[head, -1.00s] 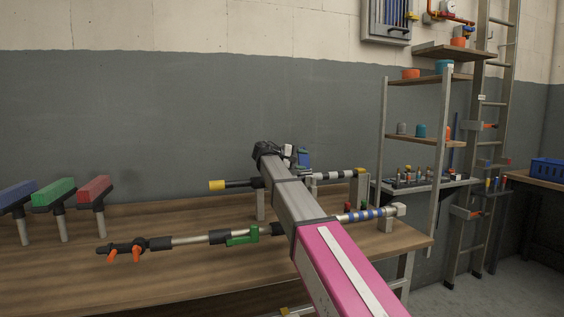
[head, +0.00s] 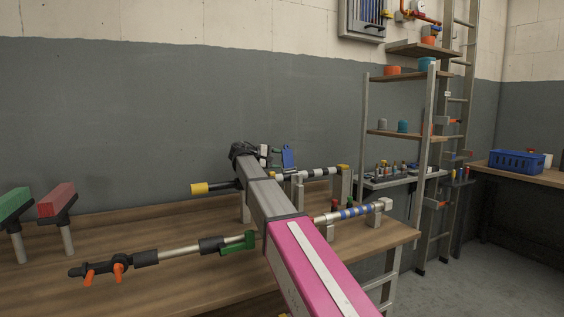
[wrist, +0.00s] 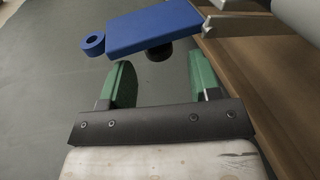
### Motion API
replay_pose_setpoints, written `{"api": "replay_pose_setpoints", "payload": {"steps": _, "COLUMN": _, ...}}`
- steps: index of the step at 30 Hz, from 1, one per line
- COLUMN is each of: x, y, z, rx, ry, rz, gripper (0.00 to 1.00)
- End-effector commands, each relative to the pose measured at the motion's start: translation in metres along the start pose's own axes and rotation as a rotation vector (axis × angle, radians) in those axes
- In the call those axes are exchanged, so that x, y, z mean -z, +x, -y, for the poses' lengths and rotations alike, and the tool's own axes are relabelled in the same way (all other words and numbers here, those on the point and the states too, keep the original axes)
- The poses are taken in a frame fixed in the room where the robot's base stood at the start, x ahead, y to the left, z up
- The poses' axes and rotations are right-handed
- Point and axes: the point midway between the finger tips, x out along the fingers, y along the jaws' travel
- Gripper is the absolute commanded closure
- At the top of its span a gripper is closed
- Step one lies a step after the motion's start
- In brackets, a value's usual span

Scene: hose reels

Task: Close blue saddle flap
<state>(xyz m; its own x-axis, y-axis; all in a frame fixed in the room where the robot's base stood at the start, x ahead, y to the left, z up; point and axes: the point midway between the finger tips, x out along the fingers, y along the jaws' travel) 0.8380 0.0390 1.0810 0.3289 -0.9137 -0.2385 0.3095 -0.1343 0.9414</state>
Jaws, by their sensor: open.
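The blue saddle flap (head: 288,157) stands raised at the back of the workbench, just past the end of my arm. In the wrist view the blue flap (wrist: 150,30) is a flat plate with a round eyelet at its left end and a dark round knob below it. My gripper (wrist: 158,84) has two green fingers, spread apart and empty. The flap lies just beyond the fingertips, and I cannot tell whether they touch it. In the head view my arm hides part of the gripper and the saddle's base.
Red (head: 57,199) and green blocks stand on posts at left. A metal shelf (head: 400,135) stands right of the bench.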

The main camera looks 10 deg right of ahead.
Motion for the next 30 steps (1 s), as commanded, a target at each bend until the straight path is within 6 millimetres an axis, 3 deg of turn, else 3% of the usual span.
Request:
{"api": "replay_pose_setpoints", "payload": {"steps": 7, "x": 0.0, "y": 0.026, "z": 0.0, "rx": 0.0, "ry": 0.0, "rz": 0.0, "gripper": 0.43}}
{"api": "replay_pose_setpoints", "payload": {"steps": 18, "x": 0.0, "y": 0.03, "z": 0.0, "rx": 0.0, "ry": 0.0, "rz": 0.0, "gripper": 0.43}}
{"api": "replay_pose_setpoints", "payload": {"steps": 23, "x": 0.0, "y": 0.03, "z": 0.0, "rx": 0.0, "ry": 0.0, "rz": 0.0, "gripper": 0.95}}
{"api": "replay_pose_setpoints", "payload": {"steps": 24, "x": 0.0, "y": 0.03, "z": 0.0, "rx": 0.0, "ry": 0.0, "rz": 0.0, "gripper": 1.0}}
{"api": "replay_pose_setpoints", "payload": {"steps": 30, "x": -0.003, "y": 0.03, "z": -0.001, "rx": -0.005, "ry": 0.045, "rz": -0.011, "gripper": 1.0}}
